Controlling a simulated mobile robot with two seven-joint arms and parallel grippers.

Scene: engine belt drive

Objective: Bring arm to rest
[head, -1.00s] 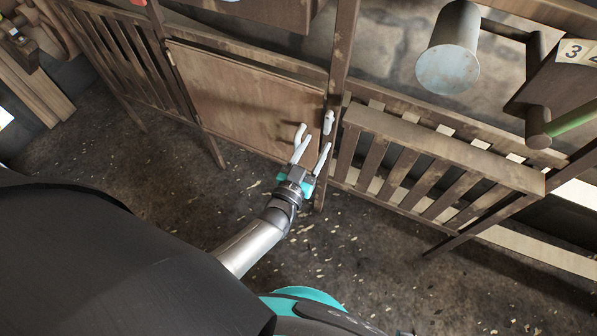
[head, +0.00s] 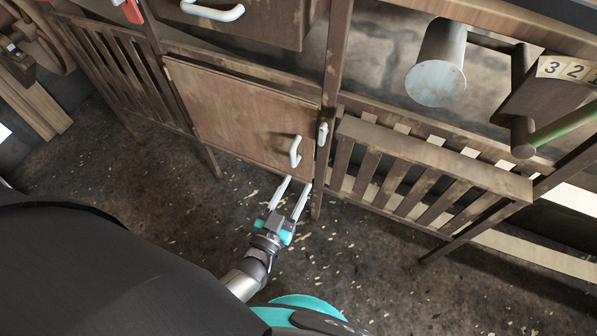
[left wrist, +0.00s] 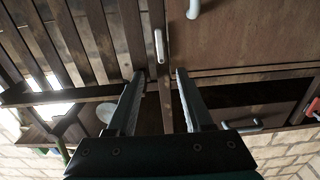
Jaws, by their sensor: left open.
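My left gripper (head: 293,190) is open and empty in the head view. Its two pale fingers point up toward the lower edge of a closed wooden cabinet door (head: 225,110), apart from it. In the left wrist view the two fingers (left wrist: 156,73) are spread, with nothing between them. The door's white handle (head: 295,151) is above the fingertips in the head view and free of the gripper. The handle also shows in the left wrist view (left wrist: 193,9). My right gripper is not in either view.
A small pale latch (head: 322,133) sits on the post beside the door. A white drawer handle (head: 212,12) is above. A slatted wooden rack (head: 430,165) stands to the right, with a grey cylinder (head: 436,65) above it. The floor (head: 180,195) around my arm is clear.

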